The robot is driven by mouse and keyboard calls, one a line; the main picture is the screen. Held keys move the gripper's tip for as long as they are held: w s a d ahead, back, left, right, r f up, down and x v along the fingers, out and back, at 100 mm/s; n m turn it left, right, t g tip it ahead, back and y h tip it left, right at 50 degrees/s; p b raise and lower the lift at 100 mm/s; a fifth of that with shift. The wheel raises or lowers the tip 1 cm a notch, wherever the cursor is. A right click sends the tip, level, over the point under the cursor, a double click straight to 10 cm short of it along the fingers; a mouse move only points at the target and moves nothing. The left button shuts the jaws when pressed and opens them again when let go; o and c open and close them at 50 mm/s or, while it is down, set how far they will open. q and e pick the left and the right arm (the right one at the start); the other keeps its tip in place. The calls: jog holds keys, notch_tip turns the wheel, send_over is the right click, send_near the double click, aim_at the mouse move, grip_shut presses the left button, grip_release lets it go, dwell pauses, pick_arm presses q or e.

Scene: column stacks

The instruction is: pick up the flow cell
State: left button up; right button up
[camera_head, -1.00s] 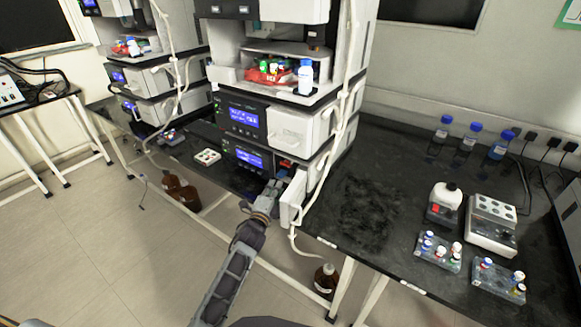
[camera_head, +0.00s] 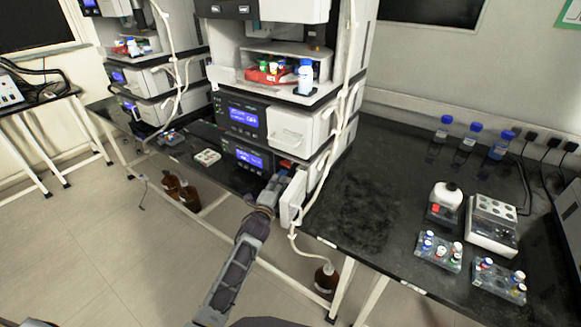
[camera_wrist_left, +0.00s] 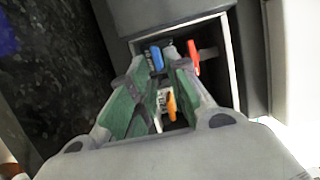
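My left gripper (camera_head: 279,179) reaches into the front opening of the lower instrument module in the head view. In the left wrist view its two green-padded fingers (camera_wrist_left: 163,63) point into a small open bay. A small part with a pale label and an orange piece, apparently the flow cell (camera_wrist_left: 163,98), shows between the fingers. A blue piece (camera_wrist_left: 157,58) lies between the fingertips, and a red piece (camera_wrist_left: 193,56) lies just right of them. Whether the pads press on the part cannot be made out. The fingers hide much of it. My right gripper is out of view.
A white open door (camera_head: 293,198) stands close to the right of my gripper. A white tube hangs past it to a brown bottle (camera_head: 326,278). The dark bench (camera_head: 355,205) at right has free room, with vial racks (camera_head: 438,252) and blue-capped bottles farther right.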

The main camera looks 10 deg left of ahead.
pick_arm(q)
jog(key=shift+w+d+f, duration=0.15)
jog(key=shift+w+d, duration=0.05)
jog(key=shift+w, duration=1.6)
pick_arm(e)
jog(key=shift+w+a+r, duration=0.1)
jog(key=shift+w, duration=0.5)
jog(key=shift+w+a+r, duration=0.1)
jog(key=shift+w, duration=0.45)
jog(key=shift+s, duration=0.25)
pick_arm(q)
grip_shut()
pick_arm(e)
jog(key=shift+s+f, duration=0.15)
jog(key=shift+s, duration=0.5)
